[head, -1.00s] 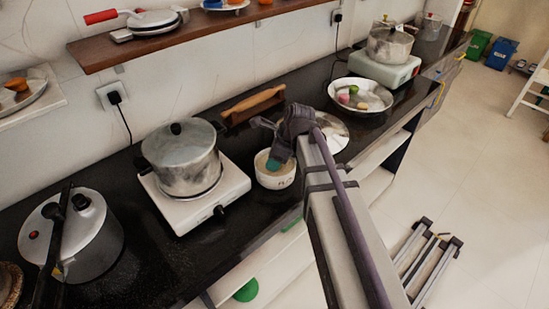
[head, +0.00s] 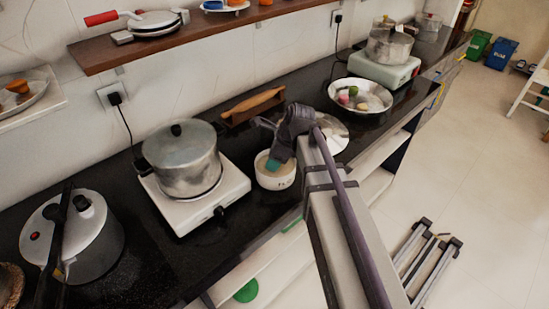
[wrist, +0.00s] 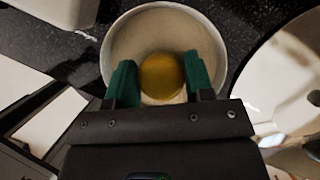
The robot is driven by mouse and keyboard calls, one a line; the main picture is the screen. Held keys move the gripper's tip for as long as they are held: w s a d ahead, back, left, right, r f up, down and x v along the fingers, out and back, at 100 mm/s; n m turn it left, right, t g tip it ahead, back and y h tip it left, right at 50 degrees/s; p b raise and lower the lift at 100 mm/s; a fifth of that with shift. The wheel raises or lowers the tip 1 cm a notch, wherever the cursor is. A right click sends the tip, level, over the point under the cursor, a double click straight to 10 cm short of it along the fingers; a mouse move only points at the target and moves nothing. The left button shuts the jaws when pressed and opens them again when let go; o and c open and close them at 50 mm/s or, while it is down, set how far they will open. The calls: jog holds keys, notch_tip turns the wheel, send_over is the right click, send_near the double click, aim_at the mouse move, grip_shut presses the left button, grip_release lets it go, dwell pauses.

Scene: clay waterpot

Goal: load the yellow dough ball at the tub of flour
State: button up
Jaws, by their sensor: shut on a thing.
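The yellow dough ball (wrist: 161,76) shows between the green fingertips of my gripper (wrist: 160,82) in the wrist view. My gripper is shut on it. The tub of flour (head: 277,179), a small white bowl with pale flour inside, stands on the dark counter. The ball and fingertips are over the tub's opening, with flour around them in the wrist view (wrist: 135,30). I cannot tell whether the ball touches the flour. In the head view, my gripper (head: 273,164) points down into the tub's mouth and hides the ball.
A large pot (head: 183,160) on a white stove (head: 210,203) stands close left of the tub. A round metal plate (head: 332,135) lies to the right. A rolling pin (head: 253,103) is behind. A dish of coloured balls (head: 372,104) sits farther right.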

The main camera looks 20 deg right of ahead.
notch_tip(320, 180, up, 7)
jog(key=p, duration=0.6)
jog(key=shift+f, duration=0.25)
